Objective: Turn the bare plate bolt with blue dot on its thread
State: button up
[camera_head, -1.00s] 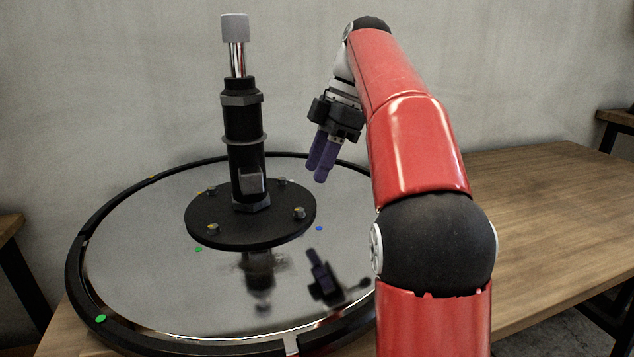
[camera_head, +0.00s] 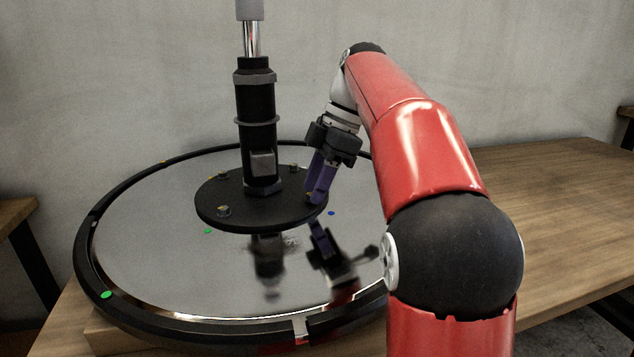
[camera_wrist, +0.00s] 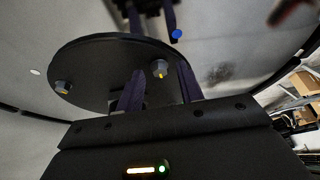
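A black round plate (camera_head: 240,218) with several bolts on it carries the upright black column (camera_head: 256,130). The plate's bolt (camera_wrist: 159,69) nearest the blue dot (camera_wrist: 176,34) has a grey hex head with a yellow mark. The blue dot also shows on the shiny disc in the head view (camera_head: 331,213), just outside the plate's rim. My gripper (camera_head: 314,199) points down at this bolt with its purple fingers. In the wrist view my gripper (camera_wrist: 157,84) is open, one finger on each side of the bolt, with gaps visible. In the head view the fingers largely hide that bolt.
Another plate bolt (camera_head: 224,211) stands at the front left, one (camera_head: 294,169) at the back right. The shiny disc (camera_head: 170,260) has a raised black rim and a green dot (camera_head: 208,232). The column rises close left of my gripper. The wooden table (camera_head: 570,200) is clear at right.

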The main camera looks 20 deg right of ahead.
grip_shut()
jog(key=shift+m, duration=0.3)
jog(key=m, duration=0.1)
jog(key=m+t, duration=0.1)
jog(key=m, duration=0.1)
jog(key=m+t, duration=0.1)
jog(key=shift+s+m, duration=0.25)
jog(key=shift+m, duration=0.05)
jog(key=m, duration=0.2)
jog(key=m+t+h, duration=0.1)
jog(key=m, duration=0.2)
jog(key=shift+s+a+m+t+h, duration=0.2)
jog(key=shift+a+m+t+h, duration=0.1)
jog(key=shift+h, duration=0.1)
jog(key=m+h+p, duration=0.1)
jog(key=m, duration=0.2)
jog(key=m+h, duration=0.1)
jog(key=m, duration=0.2)
jog(key=shift+s+a+t+p, duration=0.1)
jog(key=shift+a+t+p, duration=0.1)
jog(key=shift+t+p, duration=0.2)
jog(key=m+h, duration=0.1)
jog(key=m, duration=0.1)
jog(key=m+p, duration=0.1)
jog(key=m, duration=0.1)
jog(key=m+h+p, duration=0.1)
jog(key=m, duration=0.1)
jog(key=shift+a+m+h, duration=0.25)
jog(key=shift+m+h, duration=0.05)
jog(key=shift+g, duration=0.3)
